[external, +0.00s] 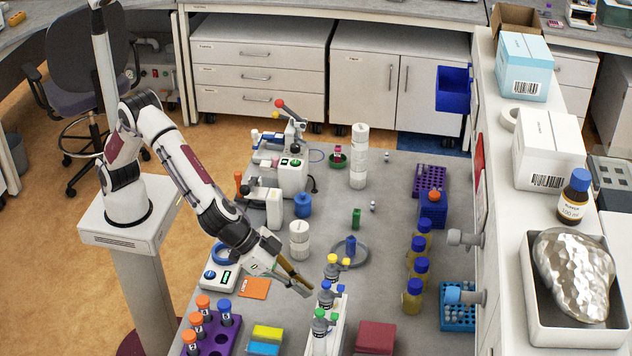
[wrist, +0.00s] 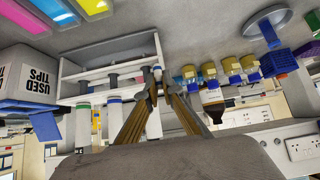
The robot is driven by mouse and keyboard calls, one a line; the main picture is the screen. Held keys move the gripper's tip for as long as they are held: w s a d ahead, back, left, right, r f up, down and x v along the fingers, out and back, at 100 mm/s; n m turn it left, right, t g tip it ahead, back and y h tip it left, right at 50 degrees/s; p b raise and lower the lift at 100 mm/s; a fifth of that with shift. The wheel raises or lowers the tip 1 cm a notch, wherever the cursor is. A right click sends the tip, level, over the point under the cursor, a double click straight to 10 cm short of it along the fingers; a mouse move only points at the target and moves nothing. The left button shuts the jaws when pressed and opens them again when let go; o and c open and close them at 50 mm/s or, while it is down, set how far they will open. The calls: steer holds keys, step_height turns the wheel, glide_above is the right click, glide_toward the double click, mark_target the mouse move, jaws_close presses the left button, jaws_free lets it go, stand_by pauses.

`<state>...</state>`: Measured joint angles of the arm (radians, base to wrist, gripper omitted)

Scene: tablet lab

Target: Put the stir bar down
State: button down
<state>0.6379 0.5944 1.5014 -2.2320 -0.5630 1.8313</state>
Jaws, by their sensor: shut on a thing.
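My gripper (external: 302,288) reaches down over the grey bench, close to the left side of the white pipette stand (external: 339,336). In the wrist view its two brown fingers (wrist: 157,78) come together toward their tips, shut on a small pale thing that I take for the stir bar. The stir bar is too small and too covered by the fingertips to make out its shape. In the external view I cannot pick it out from the grey fingertips. The gripper appears to be above the bench surface, and the pipette stand (wrist: 102,72) lies beyond the fingers.
An orange pad (external: 254,288) and yellow and blue blocks (external: 266,333) lie left of the gripper. A round grey dish (external: 361,259) stands behind it. Yellow bottles with blue caps (external: 412,297) stand to the right. A purple rack (external: 214,342) is at front left.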

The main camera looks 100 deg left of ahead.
glide_above(303, 321)
steer(key=shift+f, duration=3.05)
steer(key=shift+f, duration=0.1)
steer(key=shift+f, duration=1.85)
steer(key=shift+f, duration=0.1)
steer(key=c, duration=2.2)
jaws_free()
